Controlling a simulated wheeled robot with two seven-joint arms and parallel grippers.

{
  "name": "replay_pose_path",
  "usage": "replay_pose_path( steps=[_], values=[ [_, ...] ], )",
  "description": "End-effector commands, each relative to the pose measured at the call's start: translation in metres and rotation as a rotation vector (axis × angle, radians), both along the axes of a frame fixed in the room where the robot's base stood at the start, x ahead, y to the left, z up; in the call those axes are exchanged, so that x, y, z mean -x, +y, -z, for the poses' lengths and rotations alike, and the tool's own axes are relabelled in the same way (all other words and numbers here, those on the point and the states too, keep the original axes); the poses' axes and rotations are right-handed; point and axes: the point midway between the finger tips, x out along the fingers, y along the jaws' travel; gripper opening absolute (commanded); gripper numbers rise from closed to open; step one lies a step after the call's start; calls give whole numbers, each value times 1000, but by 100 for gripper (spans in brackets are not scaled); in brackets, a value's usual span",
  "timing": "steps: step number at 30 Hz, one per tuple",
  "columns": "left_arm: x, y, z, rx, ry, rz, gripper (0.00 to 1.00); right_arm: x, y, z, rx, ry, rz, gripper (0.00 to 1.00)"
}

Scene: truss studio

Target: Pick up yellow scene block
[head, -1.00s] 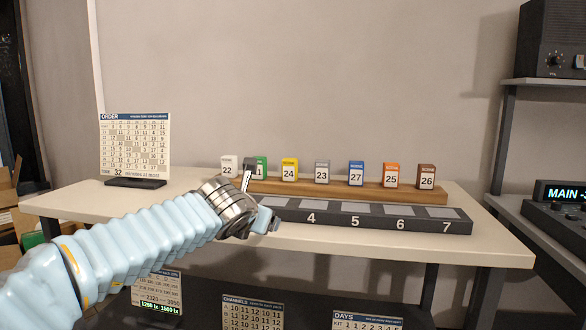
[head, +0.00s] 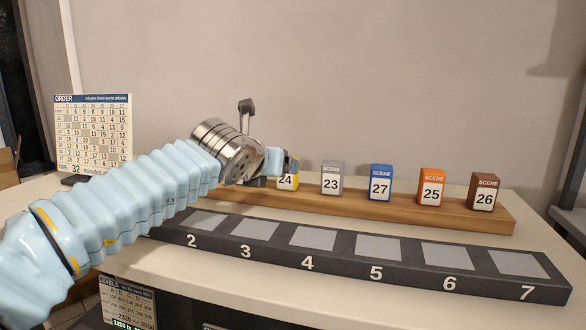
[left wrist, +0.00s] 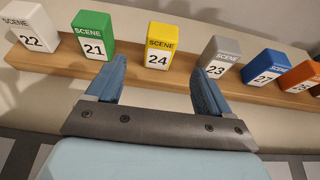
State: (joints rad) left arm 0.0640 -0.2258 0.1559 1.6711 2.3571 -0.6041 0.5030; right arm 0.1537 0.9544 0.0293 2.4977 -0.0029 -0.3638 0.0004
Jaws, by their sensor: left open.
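The yellow scene block (head: 288,181), marked 24, stands upright on the wooden rack (head: 404,206). In the head view my left gripper hides most of it. In the left wrist view the yellow block (left wrist: 160,45) shows whole, ahead of the gap between my left gripper's (left wrist: 160,78) open fingers and a little left of the gap's middle. The gripper is empty. A green block (left wrist: 93,35) is to the left, near the left finger, and a grey block (left wrist: 218,56) is to the right, near the right finger. My right gripper is not in view.
White block 22 (left wrist: 33,28) stands at the rack's left; blue (head: 380,182), orange (head: 431,187) and brown (head: 483,192) blocks stand to the right. A dark numbered tray (head: 343,257) with empty grey slots lies in front. An order board (head: 93,134) stands at left.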

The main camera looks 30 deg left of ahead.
Motion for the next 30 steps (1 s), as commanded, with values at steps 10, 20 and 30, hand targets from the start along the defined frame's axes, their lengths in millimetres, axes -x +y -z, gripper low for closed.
replay_pose_path(
  steps=[10, 20, 30],
  values=[
    [-61, 15, 28, 0, 3, -1, 81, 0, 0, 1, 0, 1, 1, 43],
    [-94, 21, 45, 1, 4, 0, 81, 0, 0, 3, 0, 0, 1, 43],
    [-118, 27, 55, 1, 1, 1, 81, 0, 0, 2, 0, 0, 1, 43]
  ],
)
